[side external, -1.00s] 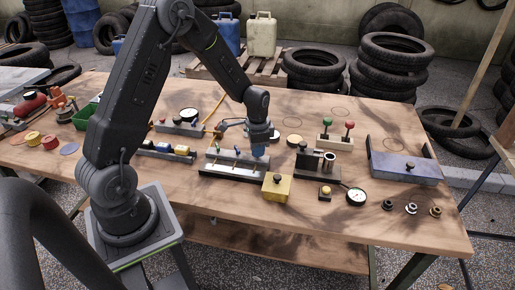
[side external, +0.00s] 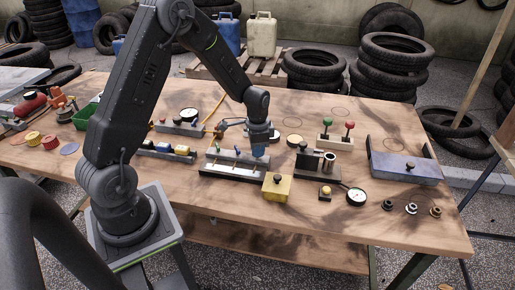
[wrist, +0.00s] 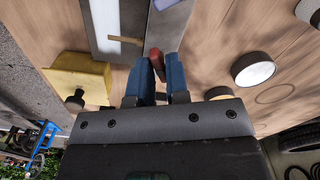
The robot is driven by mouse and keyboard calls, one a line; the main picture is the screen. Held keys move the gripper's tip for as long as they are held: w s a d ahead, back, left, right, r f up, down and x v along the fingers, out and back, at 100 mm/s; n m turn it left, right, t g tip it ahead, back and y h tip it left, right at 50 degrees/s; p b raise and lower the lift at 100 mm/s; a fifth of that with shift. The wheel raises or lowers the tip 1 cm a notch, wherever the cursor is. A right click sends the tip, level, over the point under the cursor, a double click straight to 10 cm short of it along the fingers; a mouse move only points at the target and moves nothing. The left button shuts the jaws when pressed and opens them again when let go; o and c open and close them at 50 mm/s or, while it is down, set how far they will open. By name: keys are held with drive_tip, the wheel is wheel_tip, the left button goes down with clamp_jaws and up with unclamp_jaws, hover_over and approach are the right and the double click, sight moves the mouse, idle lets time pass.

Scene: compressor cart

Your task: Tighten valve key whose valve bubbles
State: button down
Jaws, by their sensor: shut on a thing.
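The valve block (side external: 222,163) is a long grey and pale bar on the bench with small upright keys along it. My gripper (side external: 259,152) is at its right end, pointing down. In the wrist view my blue fingers (wrist: 163,75) are shut on a red key (wrist: 155,56), whose rounded end shows between them. A brass-coloured stub (wrist: 125,40) lies across the bar (wrist: 104,22) beside it. The lower part of the held key is hidden. I cannot make out bubbles at any valve.
A yellow box with a dark knob (side external: 276,187) stands close in front of the block. A dark fixture (side external: 308,162), a gauge (side external: 356,196) and a blue-grey tray (side external: 405,168) are to the right. Several small fittings (side external: 411,208) lie near the front edge. Bare wood lies between them.

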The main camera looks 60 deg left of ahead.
drive_tip(key=shift+w, duration=0.1)
idle(0.3)
drive_tip(key=c, duration=1.2)
unclamp_jaws()
wheel_tip(320, 180, up, 14)
drive_tip(key=shift+f, duration=0.1)
